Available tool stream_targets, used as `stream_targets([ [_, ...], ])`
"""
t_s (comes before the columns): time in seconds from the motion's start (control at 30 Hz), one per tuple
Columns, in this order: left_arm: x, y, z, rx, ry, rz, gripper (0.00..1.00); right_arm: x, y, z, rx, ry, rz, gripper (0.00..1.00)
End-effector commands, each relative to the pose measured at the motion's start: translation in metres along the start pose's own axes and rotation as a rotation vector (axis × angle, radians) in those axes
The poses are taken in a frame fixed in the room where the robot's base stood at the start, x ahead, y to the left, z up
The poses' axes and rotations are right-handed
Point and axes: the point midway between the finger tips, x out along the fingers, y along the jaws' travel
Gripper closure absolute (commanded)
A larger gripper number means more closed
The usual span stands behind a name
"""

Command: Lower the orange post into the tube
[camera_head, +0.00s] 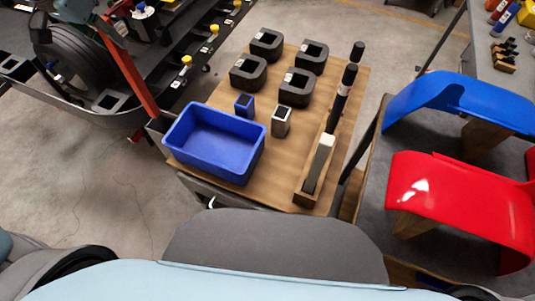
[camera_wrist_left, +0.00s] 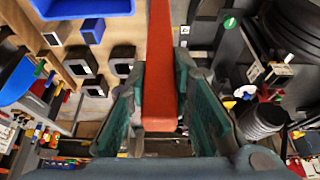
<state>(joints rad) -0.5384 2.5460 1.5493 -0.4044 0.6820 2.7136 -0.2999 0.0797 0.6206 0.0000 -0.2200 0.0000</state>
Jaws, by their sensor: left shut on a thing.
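The orange post (camera_head: 131,75) slants down and right at the upper left of the head view. My left gripper (camera_head: 107,27) is shut on its upper part. In the left wrist view the post (camera_wrist_left: 160,95) stands between the two fingers of the left gripper (camera_wrist_left: 159,68). A dark square tube (camera_head: 158,129) is at the table's left edge, by the blue bin. The post's lower end meets the tube's mouth in the head view. I cannot tell whether it is inside or just above. My right gripper is not in view.
A blue bin (camera_head: 178,146) stands on the wooden table (camera_head: 226,98), close to the tube. Several black blocks (camera_head: 297,88) and a wooden rack (camera_head: 308,181) stand further right. A dark kart (camera_head: 62,92) is at the left. Red and blue seats (camera_head: 465,185) are on a right-hand table.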

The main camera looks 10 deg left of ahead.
Motion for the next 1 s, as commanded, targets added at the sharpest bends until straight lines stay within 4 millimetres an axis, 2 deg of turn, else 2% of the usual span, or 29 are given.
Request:
stream_targets([
  [0.03, 0.008, 0.0, 0.003, 0.0, 0.001, 0.0, 1.0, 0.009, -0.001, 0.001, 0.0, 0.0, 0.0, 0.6],
  [0.1, 0.013, 0.0, 0.005, 0.0, 0.001, 0.0, 1.0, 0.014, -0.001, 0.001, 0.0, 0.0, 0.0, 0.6],
  [1.0, 0.075, 0.0, 0.031, 0.0, 0.001, 0.0, 1.0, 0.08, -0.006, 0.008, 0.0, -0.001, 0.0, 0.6],
])
